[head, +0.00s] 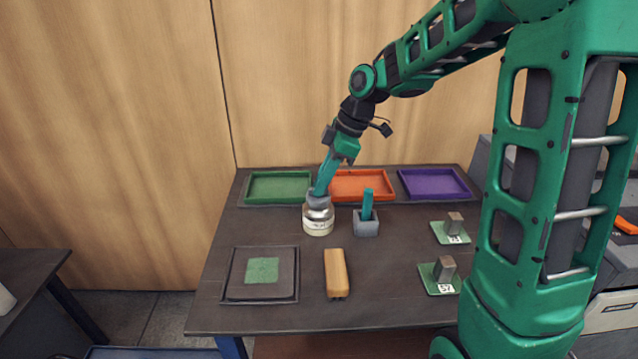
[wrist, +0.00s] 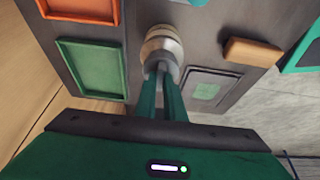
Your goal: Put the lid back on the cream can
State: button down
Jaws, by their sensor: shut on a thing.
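The cream can (head: 318,223) stands upright on the dark table, left of the small grey holder. A grey lid (head: 318,201) is at the can's top, between my fingers. From these views I cannot tell whether the lid is seated or just above the rim. My gripper (head: 320,190) comes down from above, tilted, with teal fingers shut on the lid. In the wrist view the fingers of my gripper (wrist: 161,72) reach the lid, and the can (wrist: 160,38) shows beyond it.
Green (head: 279,187), orange (head: 362,185) and purple (head: 434,183) trays line the back. A grey holder (head: 366,227) with a teal piece stands close right of the can. In front are a dark square pad (head: 260,290) and a tan block (head: 336,272). Two green cards with blocks lie right.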

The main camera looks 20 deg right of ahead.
jog(key=c, duration=1.3)
grip_release()
jog(key=shift+r, duration=3.5)
grip_shut()
jog(key=shift+f, duration=3.25)
